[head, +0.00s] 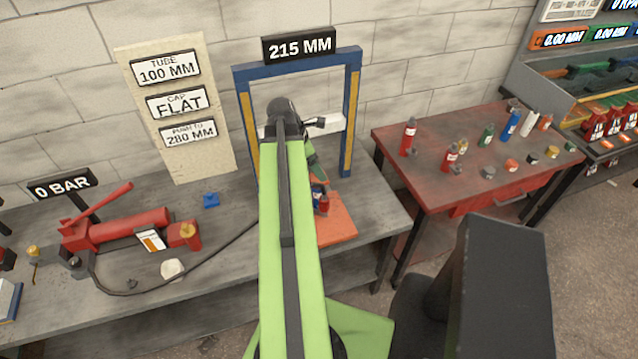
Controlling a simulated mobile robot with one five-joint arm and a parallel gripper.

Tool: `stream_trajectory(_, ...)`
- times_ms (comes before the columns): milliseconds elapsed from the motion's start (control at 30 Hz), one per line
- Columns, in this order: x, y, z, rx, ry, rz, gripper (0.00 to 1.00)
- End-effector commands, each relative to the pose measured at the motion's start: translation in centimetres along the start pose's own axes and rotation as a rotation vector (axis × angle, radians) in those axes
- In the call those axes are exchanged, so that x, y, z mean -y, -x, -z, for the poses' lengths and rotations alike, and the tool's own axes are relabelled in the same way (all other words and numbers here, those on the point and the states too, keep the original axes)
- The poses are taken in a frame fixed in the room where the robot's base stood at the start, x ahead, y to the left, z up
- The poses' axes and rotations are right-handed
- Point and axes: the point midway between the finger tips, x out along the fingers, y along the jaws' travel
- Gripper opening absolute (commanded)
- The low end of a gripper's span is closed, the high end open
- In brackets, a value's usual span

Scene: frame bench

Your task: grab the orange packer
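An orange cylinder (545,122) stands at the back right of the red bench, beside a white one; it looks like the orange packer, though I cannot be sure. A small orange round piece (511,166) lies nearer the front of that bench. My green arm reaches toward the blue press frame (354,110) on the grey bench, left of the red bench.
The red bench (415,125) also holds red bottles (408,137), a green cylinder (487,135), a blue one (511,124) and several small pieces. A red hand pump (130,228) with a hose lies on the grey bench (225,250). A gap separates the benches.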

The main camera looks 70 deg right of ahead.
Motion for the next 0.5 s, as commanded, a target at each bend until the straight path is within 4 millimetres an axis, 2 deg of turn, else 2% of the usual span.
stream_trajectory(133, -0.1, -1.1, 0.3, 0.0, 0.0, 0.0, 0.8)
stream_trajectory(367, -0.4, -5.0, 1.0, 0.0, -0.001, 0.0, 0.8)
stream_trajectory(500, -0.3, -5.2, 0.7, 0.0, 0.001, -0.001, 0.8)
